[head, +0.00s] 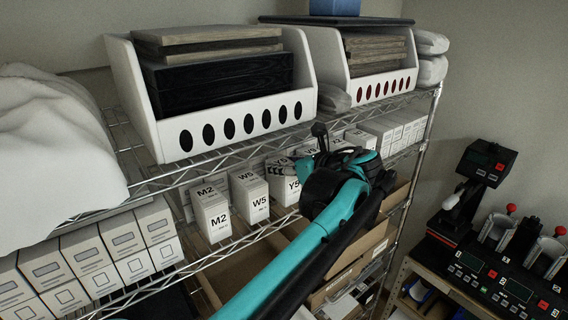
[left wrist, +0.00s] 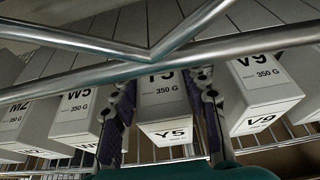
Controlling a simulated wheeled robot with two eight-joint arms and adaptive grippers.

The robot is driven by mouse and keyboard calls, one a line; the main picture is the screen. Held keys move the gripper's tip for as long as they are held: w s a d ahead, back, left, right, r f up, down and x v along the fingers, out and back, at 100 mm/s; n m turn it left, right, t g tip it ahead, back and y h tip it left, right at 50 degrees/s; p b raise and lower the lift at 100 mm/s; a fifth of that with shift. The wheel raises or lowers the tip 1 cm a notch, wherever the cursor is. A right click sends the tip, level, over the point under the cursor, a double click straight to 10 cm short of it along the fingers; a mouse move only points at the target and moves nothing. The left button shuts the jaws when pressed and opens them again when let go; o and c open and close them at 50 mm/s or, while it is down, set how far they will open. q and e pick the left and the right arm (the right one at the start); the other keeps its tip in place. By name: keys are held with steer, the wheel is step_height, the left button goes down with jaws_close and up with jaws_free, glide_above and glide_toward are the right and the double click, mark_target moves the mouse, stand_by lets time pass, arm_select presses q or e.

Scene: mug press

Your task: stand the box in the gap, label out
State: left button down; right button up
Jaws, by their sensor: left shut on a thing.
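The white box labelled Y5 (head: 284,183) is on the middle shelf, its label facing out toward the shelf front. It also shows in the left wrist view (left wrist: 163,103), between the W5 box (left wrist: 80,118) and the V9 box (left wrist: 262,92). My left gripper (left wrist: 165,120) is shut on the Y5 box, one finger on each side, in the space between those neighbours. In the head view my left gripper (head: 302,160) partly covers the box. I cannot tell if its base rests fully on the shelf. My right gripper is not in view.
The M2 box (head: 211,211) stands left of W5 in the row. A wire shelf edge (head: 225,155) runs above the boxes, close over the gripper. White bins (head: 232,132) stand on the top shelf. Cardboard boxes (head: 352,265) are below. A black press machine (head: 490,265) stands at right.

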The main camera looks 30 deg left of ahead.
arm_select(q)
steer(key=shift+f, duration=0.1)
steer(key=c, duration=0.8)
jaws_free()
steer(key=shift+r, duration=0.2)
steer(key=b+v, duration=0.2)
steer(key=v, duration=1)
steer(key=s+d+f+n+h, duration=0.1)
steer(key=s+f+n+h, duration=0.3)
steer(key=f+n, duration=0.3)
steer(key=s+d+f+n+t+h, duration=0.1)
steer(key=s+f+n+h, duration=0.3)
steer(key=f+n, duration=0.4)
steer(key=s+d+f+n+h, duration=0.3)
steer(key=s+f+n, duration=0.3)
steer(key=f, duration=1.2)
steer(key=shift+s+f+n+t+h, duration=0.25)
steer(key=shift+f+n+t+h, duration=0.15)
steer(key=shift+n+h, duration=0.4)
